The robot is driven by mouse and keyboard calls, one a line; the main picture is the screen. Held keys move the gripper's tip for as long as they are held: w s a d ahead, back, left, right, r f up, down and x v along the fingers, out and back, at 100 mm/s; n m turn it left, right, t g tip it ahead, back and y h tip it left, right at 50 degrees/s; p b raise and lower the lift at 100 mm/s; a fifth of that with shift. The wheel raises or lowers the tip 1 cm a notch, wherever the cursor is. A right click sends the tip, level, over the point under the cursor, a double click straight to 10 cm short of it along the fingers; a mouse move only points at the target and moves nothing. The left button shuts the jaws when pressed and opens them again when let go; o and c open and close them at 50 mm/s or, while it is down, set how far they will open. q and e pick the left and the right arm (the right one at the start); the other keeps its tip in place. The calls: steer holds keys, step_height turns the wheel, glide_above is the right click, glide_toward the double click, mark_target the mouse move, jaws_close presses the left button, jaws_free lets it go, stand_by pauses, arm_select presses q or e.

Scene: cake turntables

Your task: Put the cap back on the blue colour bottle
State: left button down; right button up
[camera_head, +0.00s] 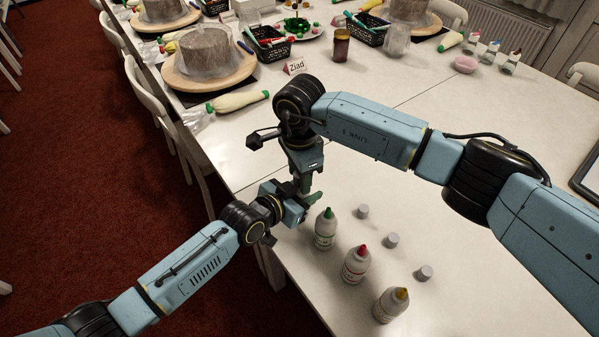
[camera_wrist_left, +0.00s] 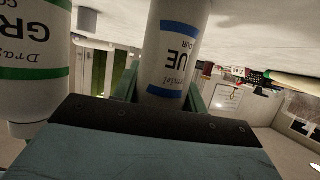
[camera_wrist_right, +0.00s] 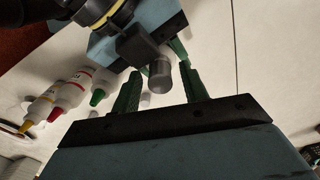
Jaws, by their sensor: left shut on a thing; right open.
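My left gripper (camera_head: 292,205) is shut on the blue colour bottle (camera_wrist_left: 172,50), a white bottle with blue label bands, upright in the left wrist view. Its top is hidden there, and in the head view my grippers hide it. My right gripper (camera_wrist_right: 156,82) points down just above the left one and is open; it also shows in the head view (camera_head: 308,188). A grey cap (camera_wrist_right: 160,77) is between its spread fingers, close to the left gripper. It appears to be at the bottle's top, but I cannot see whether it is seated.
Uncapped bottles with green (camera_head: 325,232), red (camera_head: 355,265) and yellow (camera_head: 390,304) tips stand to the right, close to my left gripper. Loose grey caps (camera_head: 362,211), (camera_head: 392,240), (camera_head: 424,273) lie beside them. A turntable (camera_head: 209,72) and the Ziad card (camera_head: 295,66) are farther back.

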steer(key=shift+r, duration=2.25)
steer(key=shift+r, duration=0.1)
steer(key=shift+c, duration=0.3)
step_height(320, 180, up, 3)
steer(key=shift+r+n, duration=0.2)
steer(key=shift+n, duration=0.9)
steer(key=shift+f, duration=0.1)
steer(key=shift+f, duration=3.95)
